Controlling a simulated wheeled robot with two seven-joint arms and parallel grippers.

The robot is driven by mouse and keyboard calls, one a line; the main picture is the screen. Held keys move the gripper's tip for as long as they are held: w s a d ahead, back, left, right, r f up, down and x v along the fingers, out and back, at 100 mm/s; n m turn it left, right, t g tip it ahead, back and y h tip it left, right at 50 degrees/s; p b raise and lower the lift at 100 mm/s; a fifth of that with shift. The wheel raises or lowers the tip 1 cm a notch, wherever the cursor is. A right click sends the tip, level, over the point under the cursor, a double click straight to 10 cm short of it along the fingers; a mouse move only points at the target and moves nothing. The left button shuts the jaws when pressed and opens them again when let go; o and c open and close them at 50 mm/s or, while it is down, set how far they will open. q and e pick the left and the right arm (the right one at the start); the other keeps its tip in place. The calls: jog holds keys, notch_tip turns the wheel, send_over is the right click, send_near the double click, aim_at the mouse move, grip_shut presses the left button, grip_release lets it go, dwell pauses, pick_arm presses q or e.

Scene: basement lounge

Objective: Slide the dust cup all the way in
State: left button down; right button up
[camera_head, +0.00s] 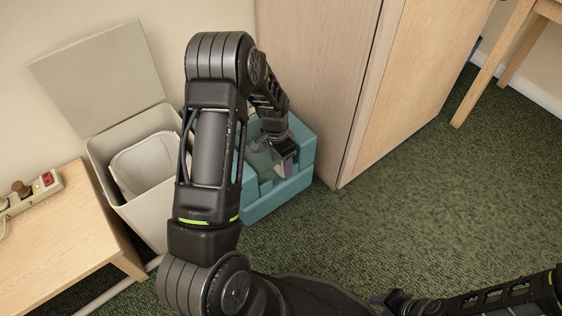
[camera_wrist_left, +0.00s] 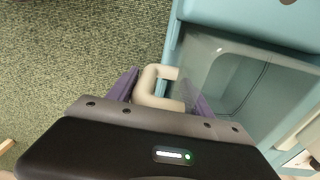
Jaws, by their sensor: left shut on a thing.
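The dust cup (camera_wrist_left: 215,72) is a clear, greyish bin with a cream loop handle (camera_wrist_left: 147,84), seen in the left wrist view. It sits in a recess of a teal housing (camera_head: 262,203) on the floor. In the head view the cup (camera_head: 261,160) is partly hidden by my arm, and how deep it sits is unclear. My left gripper (camera_head: 286,165) reaches down to the housing; in the wrist view its purple fingers (camera_wrist_left: 163,88) are shut on the handle. My right gripper (camera_head: 384,299) is at the bottom edge, mostly hidden, its jaws unclear.
A light wood cabinet (camera_head: 325,60) stands right behind the housing. A white bin (camera_head: 150,215) with its lid up (camera_head: 95,75) stands to the left, beside a low wooden table (camera_head: 65,235) with a power strip (camera_head: 35,190). Green carpet (camera_head: 430,190) is clear to the right.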

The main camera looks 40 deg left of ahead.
pick_arm(q)
jog(key=shift+c, duration=1.6)
grip_release()
jog(key=r+p, duration=0.1)
jog(key=r, duration=0.1)
jog(key=r+p, duration=0.1)
jog(key=r, duration=0.2)
jog(key=r+p, duration=0.1)
jog(key=r, duration=0.2)
jog(key=shift+s+a, duration=0.15)
jog(key=shift+a, duration=0.15)
jog(key=shift+f, duration=0.1)
